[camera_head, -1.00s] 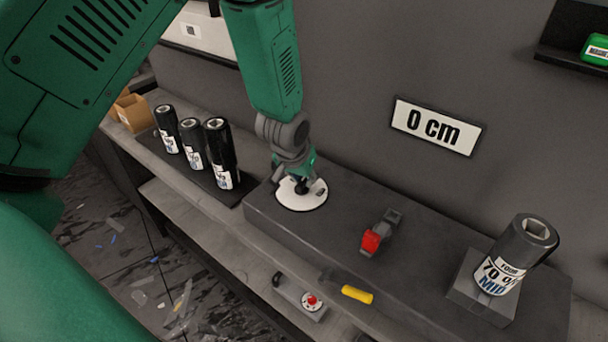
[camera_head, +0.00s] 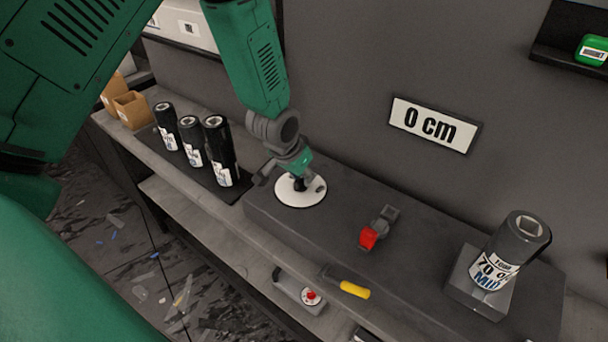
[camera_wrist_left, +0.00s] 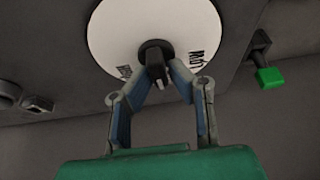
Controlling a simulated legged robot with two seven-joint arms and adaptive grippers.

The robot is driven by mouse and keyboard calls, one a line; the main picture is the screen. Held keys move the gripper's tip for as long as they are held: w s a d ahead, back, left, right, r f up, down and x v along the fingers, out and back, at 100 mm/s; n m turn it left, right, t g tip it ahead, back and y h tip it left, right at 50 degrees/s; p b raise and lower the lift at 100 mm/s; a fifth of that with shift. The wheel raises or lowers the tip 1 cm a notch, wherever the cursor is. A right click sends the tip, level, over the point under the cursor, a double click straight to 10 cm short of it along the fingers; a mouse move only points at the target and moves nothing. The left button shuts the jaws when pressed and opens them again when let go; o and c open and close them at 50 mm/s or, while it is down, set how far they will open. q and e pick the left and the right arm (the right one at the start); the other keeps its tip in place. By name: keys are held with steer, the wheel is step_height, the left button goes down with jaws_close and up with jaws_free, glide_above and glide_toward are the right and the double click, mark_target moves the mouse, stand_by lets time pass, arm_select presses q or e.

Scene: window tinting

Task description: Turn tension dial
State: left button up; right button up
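The tension dial is a round white disc (camera_head: 312,197) with a black knob at its centre, on the left part of the dark raised block (camera_head: 345,213). It fills the top of the left wrist view (camera_wrist_left: 112,35), with dark lettering on either side of the knob (camera_wrist_left: 153,52). My left gripper (camera_head: 299,181) reaches down onto the dial from above. In the left wrist view its two fingertips (camera_wrist_left: 162,78) converge on the knob from both sides and look shut on it. The fingers hide part of the knob. My right gripper is not in view.
A "70%" roll (camera_head: 493,270) stands further right. Several black rolls (camera_head: 218,150) stand left. A "0 cm" sign (camera_head: 434,125) hangs behind. A yellow-handled tool (camera_head: 354,290) and a red-knobbed device (camera_head: 300,292) lie below.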

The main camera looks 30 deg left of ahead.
arm_select(q)
steer(key=shift+o, duration=0.2)
steer(key=shift+s, duration=0.15)
steer(key=shift+a+r, duration=0.1)
steer(key=shift+r, duration=0.2)
steer(key=v, duration=1.1)
steer(key=shift+s, duration=0.25)
steer(key=shift+r, duration=0.1)
